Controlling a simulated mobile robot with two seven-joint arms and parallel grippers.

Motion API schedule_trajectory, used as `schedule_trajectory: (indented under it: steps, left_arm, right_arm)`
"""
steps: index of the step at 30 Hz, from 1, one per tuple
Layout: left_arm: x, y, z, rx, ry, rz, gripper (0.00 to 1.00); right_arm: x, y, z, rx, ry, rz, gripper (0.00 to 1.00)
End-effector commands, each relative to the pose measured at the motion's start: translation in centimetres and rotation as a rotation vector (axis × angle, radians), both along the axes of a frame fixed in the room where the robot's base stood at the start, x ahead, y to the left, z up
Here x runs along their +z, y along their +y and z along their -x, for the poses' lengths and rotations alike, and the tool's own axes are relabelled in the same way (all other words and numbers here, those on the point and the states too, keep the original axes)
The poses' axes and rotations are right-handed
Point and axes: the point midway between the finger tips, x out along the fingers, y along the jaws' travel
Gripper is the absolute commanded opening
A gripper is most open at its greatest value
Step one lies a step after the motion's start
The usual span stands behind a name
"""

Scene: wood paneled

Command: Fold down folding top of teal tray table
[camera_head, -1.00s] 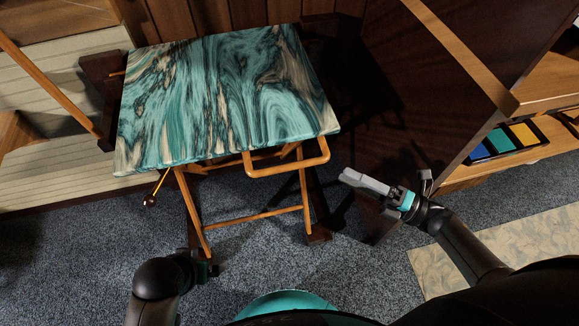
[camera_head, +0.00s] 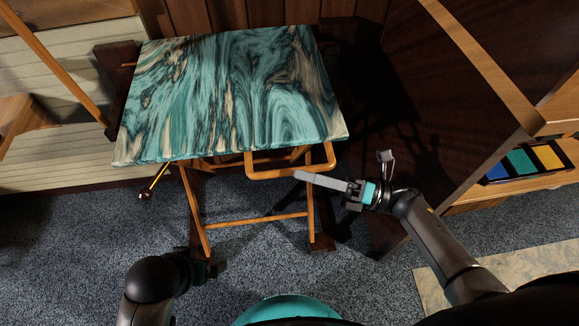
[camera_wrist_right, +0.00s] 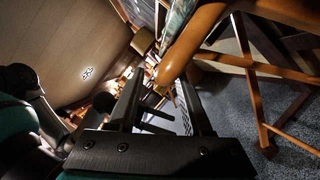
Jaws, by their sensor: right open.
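The teal tray table has a marbled teal, cream and black top (camera_head: 235,95), spread out flat on crossed wooden legs (camera_head: 195,210). A rounded wooden loop (camera_head: 262,173) sticks out from under its front edge. My right gripper (camera_head: 305,178) is just below and beside the loop's right part, pointing left. In the right wrist view, the open jaws (camera_wrist_right: 160,88) face a rounded wooden bar (camera_wrist_right: 190,45) near the fingertips; I cannot tell whether they touch. My left gripper (camera_head: 205,270) hangs low in front of the table, dark and partly hidden, away from the top.
A brass rod with a dark knob (camera_head: 147,193) hangs at the front left.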

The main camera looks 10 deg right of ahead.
Motion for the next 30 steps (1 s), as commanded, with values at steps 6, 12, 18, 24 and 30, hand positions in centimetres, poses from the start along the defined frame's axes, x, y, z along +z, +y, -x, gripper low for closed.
schedule_trajectory:
  steps: [6,12,18,24,30]
  left_arm:
    - [0.0,0.0,0.0,0.000,-0.002,0.000,0.99]
    - [0.1,-0.1,-0.1,0.000,-0.002,0.001,0.99]
    - [0.3,-0.1,-0.1,0.000,-0.006,0.002,0.99]
    - [0.3,-0.1,-0.2,-0.001,-0.007,0.002,0.99]
    - [0.3,-0.1,-0.2,0.001,-0.007,0.002,0.99]
  right_arm:
    - [0.6,2.7,-0.9,0.001,0.000,0.000,0.50]
    - [0.8,3.4,-1.2,-0.001,0.001,-0.001,0.50]
    - [0.8,3.4,-1.1,0.000,0.001,0.000,0.50]
    - [0.8,3.3,-1.1,0.000,0.001,0.000,0.27]
    - [0.8,3.3,-1.1,0.000,0.001,0.000,0.05]
